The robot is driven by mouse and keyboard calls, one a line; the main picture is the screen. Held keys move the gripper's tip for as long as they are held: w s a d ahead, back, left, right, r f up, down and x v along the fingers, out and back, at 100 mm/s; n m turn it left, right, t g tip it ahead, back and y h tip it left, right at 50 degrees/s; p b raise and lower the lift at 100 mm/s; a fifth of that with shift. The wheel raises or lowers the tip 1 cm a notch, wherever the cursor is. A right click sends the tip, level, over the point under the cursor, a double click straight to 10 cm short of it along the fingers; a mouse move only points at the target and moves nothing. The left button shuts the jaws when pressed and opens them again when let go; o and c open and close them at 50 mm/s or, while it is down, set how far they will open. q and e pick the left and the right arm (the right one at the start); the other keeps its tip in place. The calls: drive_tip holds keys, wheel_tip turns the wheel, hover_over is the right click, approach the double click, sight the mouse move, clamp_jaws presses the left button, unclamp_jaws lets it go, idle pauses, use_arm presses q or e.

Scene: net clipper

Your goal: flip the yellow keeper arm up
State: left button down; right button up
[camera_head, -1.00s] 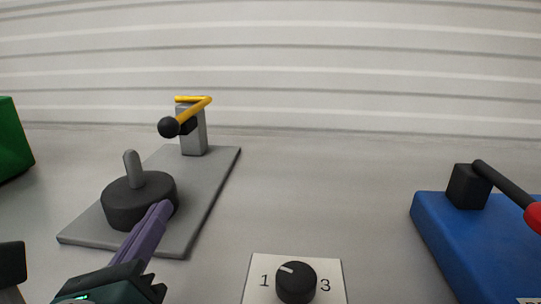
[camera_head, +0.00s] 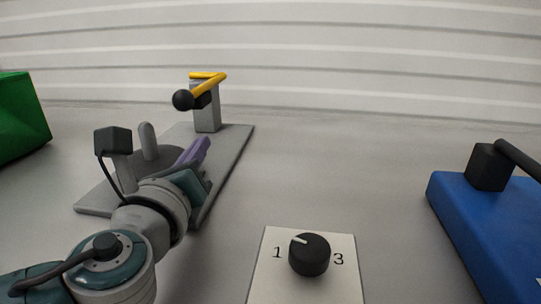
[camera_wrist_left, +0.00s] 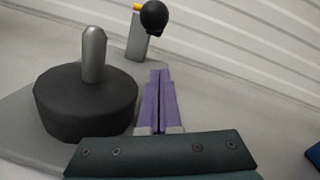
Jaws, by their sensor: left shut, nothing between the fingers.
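The yellow keeper arm (camera_head: 210,80) sits on top of a grey post (camera_head: 207,113) at the back of a grey base plate (camera_head: 232,142). A black ball knob (camera_head: 183,100) is at its near end. A dark round disc with a grey peg (camera_head: 147,141) stands on the plate in front of the post; my arm partly covers it. My left gripper (camera_head: 203,146) has purple fingers, shut and empty, beside the disc and short of the post. In the left wrist view the fingers (camera_wrist_left: 159,75) point toward the post, with the ball knob (camera_wrist_left: 154,17) beyond the tips.
A dial panel (camera_head: 309,254) marked 1 and 3 lies at the front middle. A blue block (camera_head: 490,235) with a black lever is at right, a green block (camera_head: 18,120) at far left. A ribbed white wall closes the back. The surface between plate and blue block is clear.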

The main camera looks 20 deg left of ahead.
use_arm(q)
drive_tip(key=shift+w+a+r+p, duration=0.1)
drive_tip(key=shift+a+r+p, duration=0.15)
drive_tip(key=shift+r, duration=0.35)
drive_tip(key=shift+s+a+r+p, duration=0.1)
drive_tip(key=shift+a+r+p, duration=0.2)
drive_tip(key=shift+r, duration=0.3)
drive_tip(key=shift+w+a+r+p, duration=0.1)
drive_tip(key=shift+a+r+p, duration=0.15)
drive_tip(key=shift+r, duration=0.35)
use_arm(e)
drive_tip(key=shift+r, duration=0.95)
drive_tip(key=shift+r, duration=0.1)
